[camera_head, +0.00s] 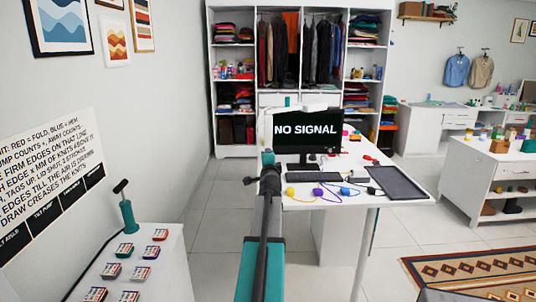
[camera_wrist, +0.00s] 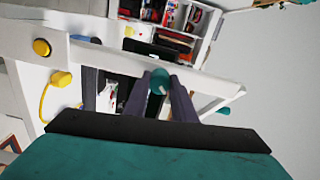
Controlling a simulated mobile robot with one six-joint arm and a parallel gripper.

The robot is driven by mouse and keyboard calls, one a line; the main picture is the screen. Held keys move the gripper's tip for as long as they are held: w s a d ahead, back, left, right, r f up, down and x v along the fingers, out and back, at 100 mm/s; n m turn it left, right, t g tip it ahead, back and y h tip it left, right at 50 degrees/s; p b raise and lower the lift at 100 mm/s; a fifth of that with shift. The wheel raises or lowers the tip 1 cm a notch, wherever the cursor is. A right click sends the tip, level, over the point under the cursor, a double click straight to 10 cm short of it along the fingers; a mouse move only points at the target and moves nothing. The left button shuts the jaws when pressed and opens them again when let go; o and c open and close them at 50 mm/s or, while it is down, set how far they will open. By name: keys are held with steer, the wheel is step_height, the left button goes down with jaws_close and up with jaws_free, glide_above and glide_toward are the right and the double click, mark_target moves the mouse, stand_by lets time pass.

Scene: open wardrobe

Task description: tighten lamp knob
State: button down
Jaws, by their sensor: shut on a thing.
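In the wrist view, the two dark fingers of my gripper (camera_wrist: 168,92) are closed around a small round teal knob (camera_wrist: 159,80), which I take to be the lamp knob. The knob sits at a long white bar (camera_wrist: 215,84) that slants across the picture, probably part of the lamp. The fingers hide the sides of the knob, and its turn angle cannot be told. In the head view my arm reaches toward the desk, and the knob and fingertips cannot be made out clearly there.
A white desk (camera_head: 400,160) holds a monitor (camera_head: 306,130), a keyboard (camera_head: 313,177), a dark tray (camera_head: 396,183) and several coloured corded items. An open wardrobe (camera_head: 298,15) stands behind. A low white cabinet (camera_head: 150,243) at left bears a teal pump and several small boxes.

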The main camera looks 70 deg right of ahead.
steer(key=shift+m+p, duration=1.4)
steer(key=shift+m, duration=1.4)
steer(key=c, duration=1.4)
jaws_free()
steer(key=shift+c, duration=0.4)
steer(key=shift+f+n+b, duration=0.15)
steer(key=shift+n+b, duration=4.45)
steer(key=shift+n, duration=1.6)
